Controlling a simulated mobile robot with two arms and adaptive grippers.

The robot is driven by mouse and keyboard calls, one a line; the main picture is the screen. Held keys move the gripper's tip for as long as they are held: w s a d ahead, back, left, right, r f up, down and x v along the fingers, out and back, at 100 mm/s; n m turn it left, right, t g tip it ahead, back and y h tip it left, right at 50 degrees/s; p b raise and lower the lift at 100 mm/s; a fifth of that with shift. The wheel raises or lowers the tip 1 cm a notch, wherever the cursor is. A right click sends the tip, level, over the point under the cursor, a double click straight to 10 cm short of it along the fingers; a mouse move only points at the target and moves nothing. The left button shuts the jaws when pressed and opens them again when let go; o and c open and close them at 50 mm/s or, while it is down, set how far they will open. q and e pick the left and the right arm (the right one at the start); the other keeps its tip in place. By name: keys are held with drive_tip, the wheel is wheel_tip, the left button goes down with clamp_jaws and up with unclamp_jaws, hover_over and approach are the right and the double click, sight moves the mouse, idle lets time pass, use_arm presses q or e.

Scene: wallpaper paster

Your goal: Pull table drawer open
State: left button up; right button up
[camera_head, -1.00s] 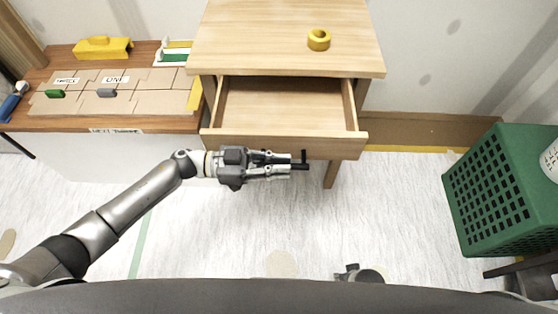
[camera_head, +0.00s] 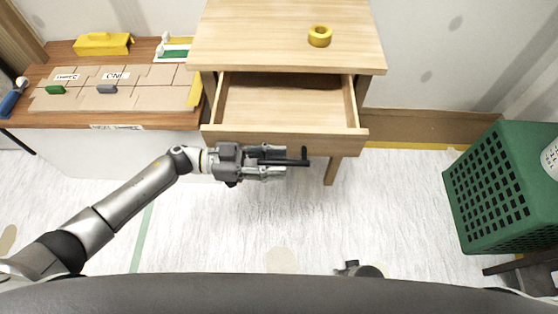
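The wooden table (camera_head: 285,35) stands at the top middle. Its drawer (camera_head: 340,132) is pulled out, and its bare inside shows. A dark handle (camera_head: 304,154) sticks out from the drawer front. My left gripper (camera_head: 284,162) is in front of the drawer front, its fingers pointing right. The fingers are apart, one on each side of the handle's bar, and look clear of it. My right gripper's fingers do not show; only a small grey part of my body is at the bottom edge.
A yellow ring (camera_head: 319,36) lies on the table top. A wooden bench (camera_head: 160,124) with cardboard pieces and a yellow tool (camera_head: 103,44) stands at the left. A green basket (camera_head: 490,200) stands at the right. The floor in front is clear.

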use_arm(q)
drive_tip(key=a, duration=1.1)
